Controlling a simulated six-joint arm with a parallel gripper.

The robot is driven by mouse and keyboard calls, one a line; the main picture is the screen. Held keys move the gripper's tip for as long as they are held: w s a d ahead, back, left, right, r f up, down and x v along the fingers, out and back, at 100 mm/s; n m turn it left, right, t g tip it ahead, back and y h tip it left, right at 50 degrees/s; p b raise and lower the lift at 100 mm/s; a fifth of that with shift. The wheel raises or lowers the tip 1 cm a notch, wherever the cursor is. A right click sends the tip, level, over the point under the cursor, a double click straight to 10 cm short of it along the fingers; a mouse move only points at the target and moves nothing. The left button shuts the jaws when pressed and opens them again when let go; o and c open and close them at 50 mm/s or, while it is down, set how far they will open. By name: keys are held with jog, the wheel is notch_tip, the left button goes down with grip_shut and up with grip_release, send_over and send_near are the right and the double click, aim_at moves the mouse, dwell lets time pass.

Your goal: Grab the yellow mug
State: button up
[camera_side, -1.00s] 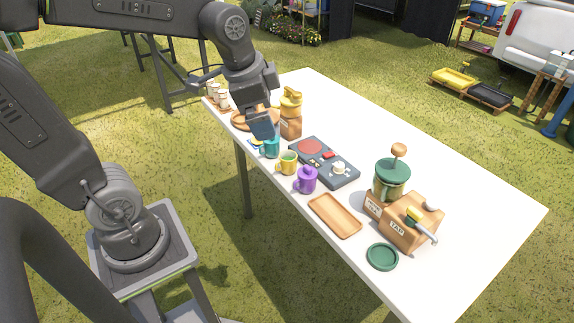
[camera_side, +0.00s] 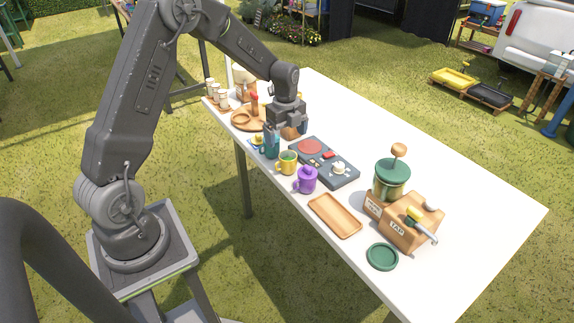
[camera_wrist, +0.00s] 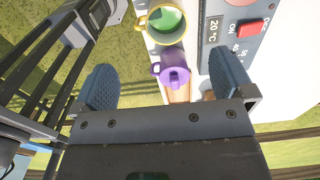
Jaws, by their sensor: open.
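The yellow mug (camera_side: 287,162) stands upright on the white table near its front edge, between the teal mug (camera_side: 268,150) and the purple mug (camera_side: 306,179). In the wrist view the yellow mug (camera_wrist: 166,38) is at the top centre, with green inside and its handle to the left. The purple mug (camera_wrist: 174,70) lies just below it in that view, between the fingers in the picture. My gripper (camera_side: 282,140) is behind and above the yellow mug, by the teal mug, which it partly covers. In the wrist view my gripper (camera_wrist: 165,82) is open and empty.
A dark hotplate panel (camera_side: 325,161) lies right behind the mugs. A wooden tray (camera_side: 335,215), green saucer (camera_side: 382,257), green-lidded jar (camera_side: 390,180) and wooden tap box (camera_side: 410,222) stand to the right. A round wooden board (camera_side: 243,122) is at the far left.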

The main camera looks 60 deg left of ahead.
aim_at(285, 162)
notch_tip(285, 162, down, 11)
jog(key=shift+a+r, duration=0.15)
dwell(0.4)
jog(key=c, duration=0.9)
jog(key=shift+c, duration=0.2)
jog(key=shift+r, duration=0.15)
